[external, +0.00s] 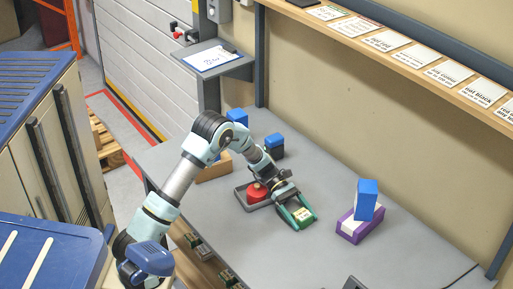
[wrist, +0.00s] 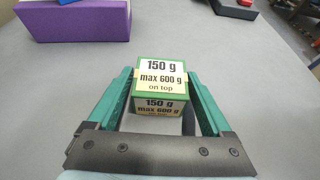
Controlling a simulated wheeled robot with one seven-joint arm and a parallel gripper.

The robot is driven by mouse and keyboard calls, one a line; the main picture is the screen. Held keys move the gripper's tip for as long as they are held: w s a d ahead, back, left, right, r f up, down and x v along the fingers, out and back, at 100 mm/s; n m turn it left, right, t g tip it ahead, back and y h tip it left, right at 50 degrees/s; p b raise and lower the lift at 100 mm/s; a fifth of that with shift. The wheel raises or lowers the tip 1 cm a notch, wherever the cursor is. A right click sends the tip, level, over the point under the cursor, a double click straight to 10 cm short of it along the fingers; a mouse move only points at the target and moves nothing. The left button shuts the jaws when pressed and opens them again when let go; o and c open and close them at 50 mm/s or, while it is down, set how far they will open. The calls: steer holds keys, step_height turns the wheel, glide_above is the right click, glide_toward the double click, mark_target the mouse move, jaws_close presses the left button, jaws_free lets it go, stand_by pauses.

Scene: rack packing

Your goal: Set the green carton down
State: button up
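The green carton (external: 304,214) is at the end of my arm, low over the grey table in the external view. In the wrist view the green carton (wrist: 160,74) sits between the two green fingers of my gripper (wrist: 160,82), with yellow labels reading 150 g and max 600 g on top. The fingers lie close along both its sides and appear shut on it. It looks upright. I cannot tell whether its underside touches the table. In the external view my gripper (external: 297,210) partly covers the carton.
A grey tray (external: 240,194) with a red object (external: 256,191) is just left of my gripper. Another blue box (external: 274,144) stands behind. The table's front right is mostly clear.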

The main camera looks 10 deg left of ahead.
steer(key=shift+o, duration=0.8)
steer(key=shift+r, duration=0.1)
steer(key=b+v, duration=0.1)
steer(key=v, duration=1)
steer(key=shift+w+a+r, duration=0.2)
steer(key=shift+a, duration=0.05)
steer(key=shift+w+a+r, duration=0.1)
steer(key=shift+w, duration=0.05)
